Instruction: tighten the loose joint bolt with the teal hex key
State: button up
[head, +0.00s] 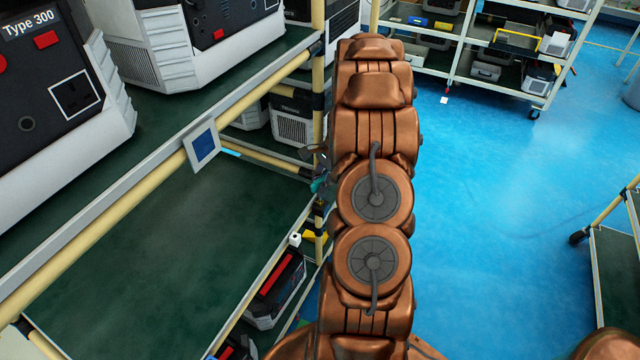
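My coppery arm reaches away along the rack post in the head view. A small dark part of my gripper (314,153) shows past the arm's left side, beside the post; the rest is hidden behind the arm. A small teal piece (319,185), perhaps the hex key, shows just below it, close to the post; I cannot tell whether it is held. The rack post (318,103) is cream pipe with black joints. The loose bolt cannot be made out. A light-blue strip (231,151) lies at the shelf rail, left of the gripper.
Large white and black units (70,85) stand on the upper left shelf. The green lower shelf (130,260) is bare. A red-and-black unit (275,290) sits below. A wheeled rack (490,65) stands at the back right. Blue floor (490,200) is open right of my arm.

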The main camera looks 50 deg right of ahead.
jog(key=shift+o, duration=1.4)
jog(key=shift+r, duration=0.1)
jog(key=v, duration=1.1)
jog(key=shift+d+r, duration=0.2)
jog(key=shift+r, duration=0.15)
jog(key=shift+s, duration=0.1)
